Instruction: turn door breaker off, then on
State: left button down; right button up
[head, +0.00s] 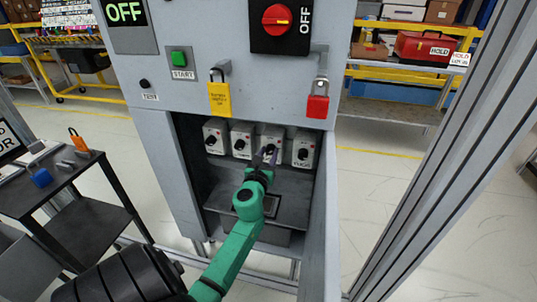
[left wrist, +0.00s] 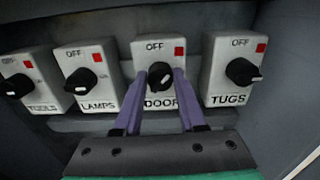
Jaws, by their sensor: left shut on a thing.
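The DOOR breaker (left wrist: 153,48) is a pale box with a black rotary knob (left wrist: 160,74), a red square and OFF printed at its top. In the head view it is the third box from the left (head: 273,133), partly hidden by my gripper. My left gripper (left wrist: 166,73) has its two purple fingers on either side of the knob, shut on it. The knob's white mark is at its lower end, away from the OFF label. In the head view my left gripper (head: 266,158) reaches into the cabinet. My right gripper is not in view.
The TUGS breaker (left wrist: 233,68) stands close on the right, LAMPS (left wrist: 88,72) and TOOLS (left wrist: 32,80) on the left. Cabinet walls enclose the bay. Above hang a yellow padlock (head: 219,98) and a red padlock (head: 317,106). A dark cart (head: 75,200) stands at the left.

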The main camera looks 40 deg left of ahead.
pick_arm(q)
jog(key=n, duration=0.4)
jog(key=shift+f+n+b, duration=0.1)
jog(key=shift+n+b, duration=0.2)
jog(key=shift+b, duration=0.05)
jog(key=shift+a+n, duration=0.1)
jog(key=shift+n, duration=1.9)
jog(key=shift+c, duration=2.4)
grip_release()
